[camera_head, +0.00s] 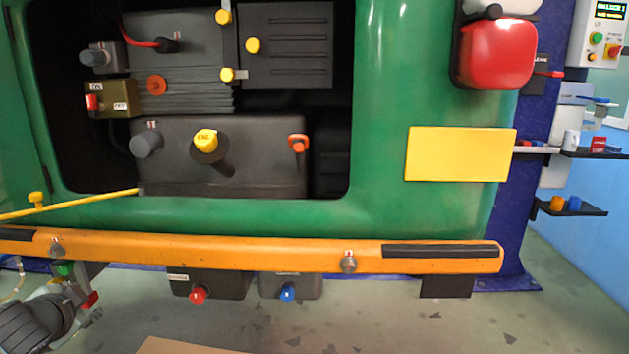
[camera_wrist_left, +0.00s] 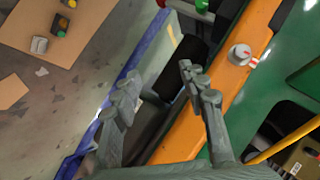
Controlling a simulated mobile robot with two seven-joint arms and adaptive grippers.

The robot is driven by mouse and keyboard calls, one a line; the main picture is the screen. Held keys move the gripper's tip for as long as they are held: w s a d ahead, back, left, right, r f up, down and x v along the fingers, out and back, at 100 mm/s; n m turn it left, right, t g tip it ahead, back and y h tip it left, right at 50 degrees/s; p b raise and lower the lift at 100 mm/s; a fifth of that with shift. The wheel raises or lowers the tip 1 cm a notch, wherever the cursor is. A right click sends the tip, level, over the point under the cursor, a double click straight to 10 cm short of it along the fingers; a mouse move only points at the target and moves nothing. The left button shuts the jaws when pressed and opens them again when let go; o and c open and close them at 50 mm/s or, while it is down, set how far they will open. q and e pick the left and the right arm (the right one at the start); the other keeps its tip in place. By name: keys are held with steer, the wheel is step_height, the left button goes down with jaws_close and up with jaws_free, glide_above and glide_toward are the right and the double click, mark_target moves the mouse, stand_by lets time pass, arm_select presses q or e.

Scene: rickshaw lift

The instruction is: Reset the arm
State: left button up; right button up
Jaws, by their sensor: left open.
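My left arm comes in at the lower left of the head view, its grey gripper (camera_head: 75,292) just below the left end of the orange bumper (camera_head: 215,256). In the left wrist view the two fingers of the left gripper (camera_wrist_left: 160,82) stand apart with nothing between them, beside the bumper (camera_wrist_left: 232,75). A round silver knob (camera_wrist_left: 241,54) on the bumper is to the right of the fingers, apart from them. My right arm and gripper are not in view.
The green vehicle body (camera_head: 420,215) holds an open engine bay with a yellow cap (camera_head: 206,140). A yellow rod (camera_head: 75,204) crosses its lower left. Red (camera_head: 198,295) and blue (camera_head: 287,292) valves hang under the bumper. Wall shelves (camera_head: 575,208) are at right. Brown boards (camera_wrist_left: 62,30) lie on the floor.

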arm_select(q)
steer(key=s+a+f+g+y, duration=0.1)
steer(key=s+a+f+g, duration=0.1)
steer(key=s+a+f, duration=0.35)
steer(key=s+a+f+g, duration=0.2)
steer(key=s+f, duration=0.4)
steer(key=f, duration=0.2)
steer(key=s+a+f+g+y, duration=0.1)
steer(key=s+a+f+g, duration=0.15)
steer(key=s+f, duration=0.4)
steer(key=s+d+f+n+h, duration=0.1)
steer(key=s+d+f+h, duration=0.1)
steer(key=d+f, duration=0.3)
steer(key=s+d+f+n+h, duration=0.2)
steer(key=d+f, duration=0.3)
steer(key=d, duration=0.8)
steer(key=s+d+f+n+h, duration=0.1)
steer(key=s+d+f, duration=0.2)
steer(key=d, duration=0.6)
step_height(320, 180, down, 2)
steer(key=shift+d+f+n+g+h, duration=0.1)
steer(key=shift+d+n+g+h, duration=0.2)
steer(key=shift+g+h, duration=0.15)
steer(key=shift+a, duration=0.1)
